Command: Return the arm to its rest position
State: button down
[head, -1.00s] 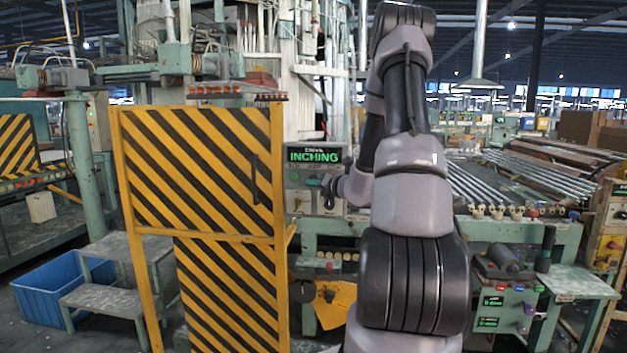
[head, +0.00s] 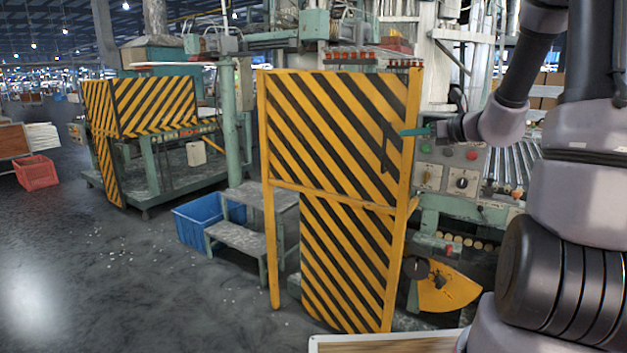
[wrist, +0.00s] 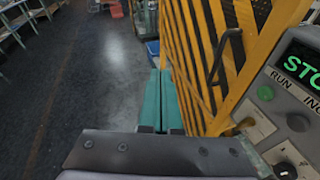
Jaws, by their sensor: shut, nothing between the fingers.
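My gripper (head: 418,131) is shut and empty. Its teal fingers lie together in front of the upper right part of a yellow-and-black striped guard door (head: 335,130), close to the door's dark handle (head: 388,148). I cannot tell from the head view whether they touch it. In the wrist view the closed fingers (wrist: 159,98) point along the left side of the striped door (wrist: 205,60), with the handle (wrist: 222,58) to their right. My arm reaches in from the right of the head view.
A control panel (head: 450,178) with knobs and buttons stands right of the door. In the wrist view its display (wrist: 302,58) shows green letters starting "STO". Grey steps (head: 240,243) and a blue bin (head: 195,222) stand left of the door. Open floor (head: 80,270) lies further left.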

jog(key=s+a+r+n+g, duration=0.25)
jog(key=s+a+n, duration=0.25)
jog(key=s+n, duration=0.25)
jog(key=s+a+r+n+g, duration=0.2)
jog(key=s+a+n+g, duration=0.3)
jog(key=s, duration=0.3)
jog(key=s+d+r+n+t+h, duration=0.1)
jog(key=s+d+r+n+h, duration=0.1)
jog(key=s+n, duration=0.4)
jog(key=s+d+r+n+t+h, duration=0.1)
jog(key=s+d+n+h, duration=0.3)
jog(key=s+n, duration=0.3)
jog(key=shift+d+r+t+h, duration=0.35)
jog(key=shift+d+r+h, duration=0.05)
jog(key=shift+h, duration=0.3)
